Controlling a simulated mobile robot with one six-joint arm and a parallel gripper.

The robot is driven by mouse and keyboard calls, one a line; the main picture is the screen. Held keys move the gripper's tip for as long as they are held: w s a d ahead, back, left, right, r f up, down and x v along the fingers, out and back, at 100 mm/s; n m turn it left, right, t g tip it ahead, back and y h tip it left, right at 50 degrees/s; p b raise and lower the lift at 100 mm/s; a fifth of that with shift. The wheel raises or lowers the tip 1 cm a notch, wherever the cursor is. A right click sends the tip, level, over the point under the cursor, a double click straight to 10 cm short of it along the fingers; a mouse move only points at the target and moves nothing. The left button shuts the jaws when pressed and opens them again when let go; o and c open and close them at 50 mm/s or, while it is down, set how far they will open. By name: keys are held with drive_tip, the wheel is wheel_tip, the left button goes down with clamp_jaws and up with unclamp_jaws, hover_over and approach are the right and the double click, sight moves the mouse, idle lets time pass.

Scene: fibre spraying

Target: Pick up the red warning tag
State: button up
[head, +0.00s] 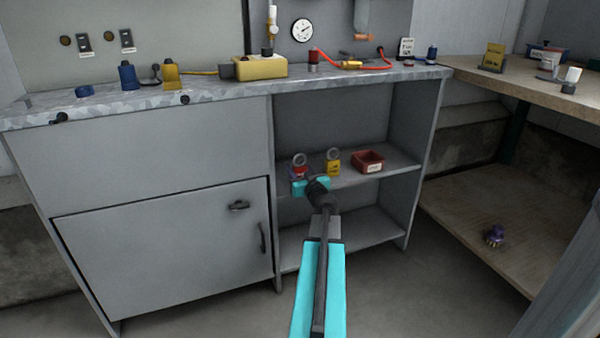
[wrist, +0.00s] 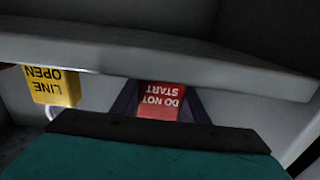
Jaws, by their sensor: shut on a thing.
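The red warning tag (wrist: 161,100) shows in the wrist view, lettered "DO NOT START" and upside down there. My gripper (wrist: 160,108) is shut on it, one dark finger on each side. In the head view the red tag (head: 300,170) shows at the left of the open shelf, with a grey ring above it. My gripper (head: 301,178) is in front of it there and hides its lower part. I cannot tell whether the tag still touches the shelf.
A yellow tag (head: 333,167) stands to the right on the same shelf (head: 345,179); it reads "LINE OPEN" in the wrist view (wrist: 53,87). A red bin (head: 368,161) is further right. The shelf's edge (wrist: 200,70) and the countertop (head: 210,90) bound the space. The lower shelf is clear.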

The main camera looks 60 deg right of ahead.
drive_tip(key=shift+r, duration=0.1)
wheel_tip(320, 180, up, 10)
drive_tip(key=p, duration=0.4)
